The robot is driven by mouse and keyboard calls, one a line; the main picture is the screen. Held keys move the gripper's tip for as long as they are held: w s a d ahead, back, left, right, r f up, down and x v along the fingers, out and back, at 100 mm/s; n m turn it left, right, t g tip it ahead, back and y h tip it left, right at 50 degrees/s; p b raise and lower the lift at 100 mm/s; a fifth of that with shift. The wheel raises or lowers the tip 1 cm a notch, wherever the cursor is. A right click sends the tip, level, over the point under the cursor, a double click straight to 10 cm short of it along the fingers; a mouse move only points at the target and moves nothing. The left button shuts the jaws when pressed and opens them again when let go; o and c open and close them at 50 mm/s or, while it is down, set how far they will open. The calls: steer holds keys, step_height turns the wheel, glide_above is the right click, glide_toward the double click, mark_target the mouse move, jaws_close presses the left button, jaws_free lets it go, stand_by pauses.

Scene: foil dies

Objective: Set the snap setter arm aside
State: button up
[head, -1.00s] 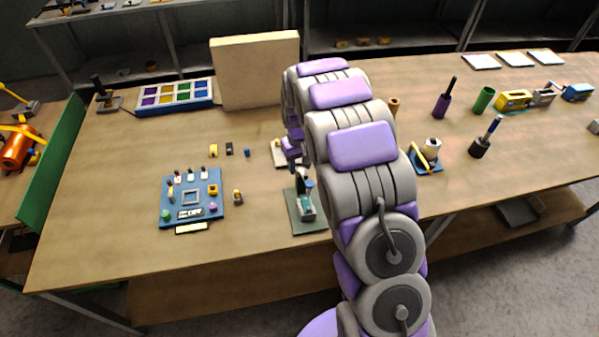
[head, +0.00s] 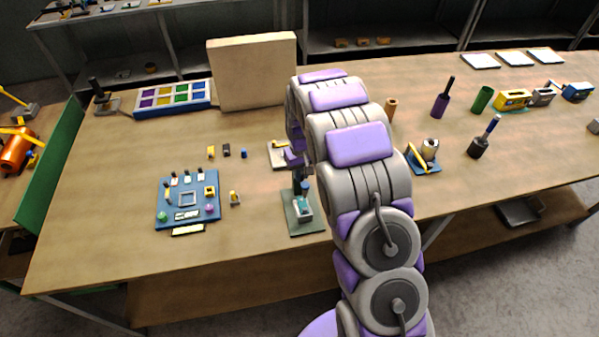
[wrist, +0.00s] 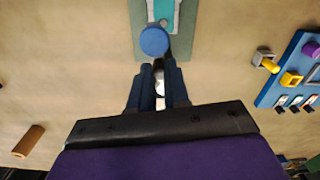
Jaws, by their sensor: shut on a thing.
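The snap setter stands on a green base plate (head: 292,222) near the front edge of the bench, left of my arm. Its body is teal and pale (head: 303,208). In the wrist view the green plate (wrist: 190,45) and teal body (wrist: 166,12) are at the top, with a round blue knob (wrist: 154,41) in front. My gripper (wrist: 159,68) points at the knob. Its dark fingers are shut on a small silver piece (wrist: 159,88) just below the knob, seemingly the snap setter arm. In the head view my gripper (head: 299,178) is small and partly hidden at the plate's back end.
A blue board (head: 165,222) with small parts lies to the left. A pale plate (head: 277,157) lies behind the setter. A brown cylinder (wrist: 28,141) shows in the wrist view. The bench front (head: 130,255) is clear. A tall beige block (head: 252,72) stands at the back.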

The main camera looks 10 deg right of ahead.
steer(key=shift+d, duration=0.55)
jaws_close()
steer(key=shift+a, duration=0.75)
steer(key=shift+d, duration=0.2)
steer(key=shift+w+n, duration=0.1)
steer(key=shift+n, duration=0.2)
steer(key=shift+w+d+n+p, duration=0.25)
steer(key=shift+w+d+n, duration=0.35)
steer(key=shift+n, duration=1.95)
steer(key=shift+w+d+n+p, duration=0.3)
steer(key=shift+w+d+n, duration=0.25)
steer(key=shift+n, duration=1.95)
steer(key=shift+w+d+n+p, duration=0.25)
steer(key=shift+w+d+n, duration=0.35)
steer(key=shift+n, duration=1.95)
steer(key=shift+w+a+r, duration=0.1)
steer(key=shift+w+a, duration=0.05)
